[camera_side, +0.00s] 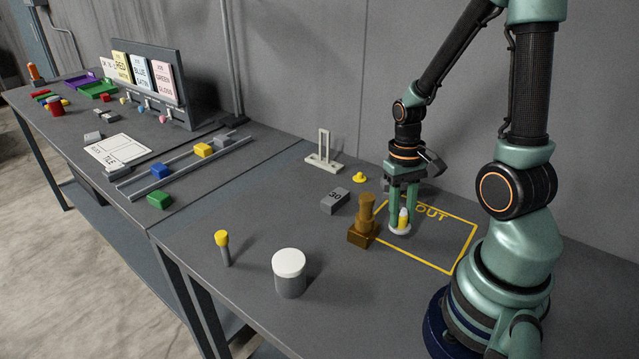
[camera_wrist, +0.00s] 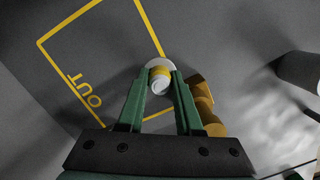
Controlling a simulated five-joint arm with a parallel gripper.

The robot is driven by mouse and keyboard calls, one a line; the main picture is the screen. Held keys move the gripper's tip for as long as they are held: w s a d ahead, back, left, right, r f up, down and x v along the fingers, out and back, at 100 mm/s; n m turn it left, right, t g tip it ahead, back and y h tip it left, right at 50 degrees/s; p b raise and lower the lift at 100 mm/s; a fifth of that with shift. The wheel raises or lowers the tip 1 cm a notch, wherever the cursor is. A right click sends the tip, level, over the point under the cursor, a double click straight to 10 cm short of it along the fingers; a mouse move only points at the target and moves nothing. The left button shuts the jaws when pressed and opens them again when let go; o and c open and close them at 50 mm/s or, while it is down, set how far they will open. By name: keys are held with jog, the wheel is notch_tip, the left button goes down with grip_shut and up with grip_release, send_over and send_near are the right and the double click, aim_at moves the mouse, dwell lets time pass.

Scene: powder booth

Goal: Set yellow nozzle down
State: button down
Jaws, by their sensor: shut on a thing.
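The yellow nozzle (camera_side: 403,217) is a small upright piece with a yellow band, a white part and a wide white disc at its bottom. In the wrist view the nozzle (camera_wrist: 160,79) shows end-on between the fingertips. My gripper (camera_side: 402,212) is shut on it, fingers pointing down; it also shows in the wrist view (camera_wrist: 160,85). The nozzle is at the left edge of the yellow-outlined OUT area (camera_side: 447,219). Its disc is at or very near the table; I cannot tell whether it touches.
A brown stepped block (camera_side: 363,222) stands close left of the nozzle. A grey block marked 20 (camera_side: 335,201), a small yellow piece (camera_side: 371,178) and a white stand (camera_side: 323,160) are behind. A white-lidded jar (camera_side: 289,273) stands in front. Most of the OUT area is clear.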

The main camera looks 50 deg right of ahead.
aim_at(399, 230)
jog(key=shift+f, duration=2.3)
jog(key=shift+f, duration=0.2)
jog(key=c, duration=0.6)
grip_release()
jog(key=shift+r, duration=0.1)
